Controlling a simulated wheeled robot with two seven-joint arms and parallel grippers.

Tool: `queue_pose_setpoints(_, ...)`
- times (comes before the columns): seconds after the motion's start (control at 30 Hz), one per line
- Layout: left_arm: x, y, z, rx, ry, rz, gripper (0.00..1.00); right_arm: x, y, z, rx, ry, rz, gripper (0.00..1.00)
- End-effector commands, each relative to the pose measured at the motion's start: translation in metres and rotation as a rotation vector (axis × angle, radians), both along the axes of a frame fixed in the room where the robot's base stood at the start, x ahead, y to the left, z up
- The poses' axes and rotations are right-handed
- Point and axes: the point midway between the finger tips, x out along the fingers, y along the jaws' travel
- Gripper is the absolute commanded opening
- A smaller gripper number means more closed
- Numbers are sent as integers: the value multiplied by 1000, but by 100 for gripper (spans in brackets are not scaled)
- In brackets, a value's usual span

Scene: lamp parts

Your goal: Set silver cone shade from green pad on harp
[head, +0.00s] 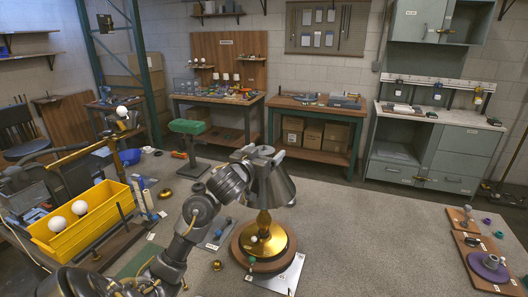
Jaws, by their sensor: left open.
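The silver cone shade (276,188) is upright above the brass lamp base (263,236), wide end down. Its lower rim is just over the brass stem, and the harp is hidden, so I cannot tell whether the shade rests on it. My left gripper (259,153) is at the top of the shade, with its jaws open; my arm covers part of the shade's left side. The lamp stands on a round wooden turntable (241,262). A green pad (134,263) lies bare at lower left, partly behind my arm. My right gripper is out of view.
A yellow bin (78,226) with white bulbs stands at left. A wooden board with a purple disc (489,266) lies at right. Small parts and tools lie between the bin and the lamp. The grey tabletop (385,220) right of the lamp is clear.

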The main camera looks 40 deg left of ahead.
Motion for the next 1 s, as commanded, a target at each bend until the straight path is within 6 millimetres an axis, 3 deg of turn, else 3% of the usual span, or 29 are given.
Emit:
queue_pose_setpoints(0.17,-7,-1,-1,1,2,1,84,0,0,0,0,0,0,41)
queue_pose_setpoints(0.7,-97,-20,0,3,2,1,84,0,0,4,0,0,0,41)
queue_pose_setpoints(1.0,-106,-23,0,1,0,0,84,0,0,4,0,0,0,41)
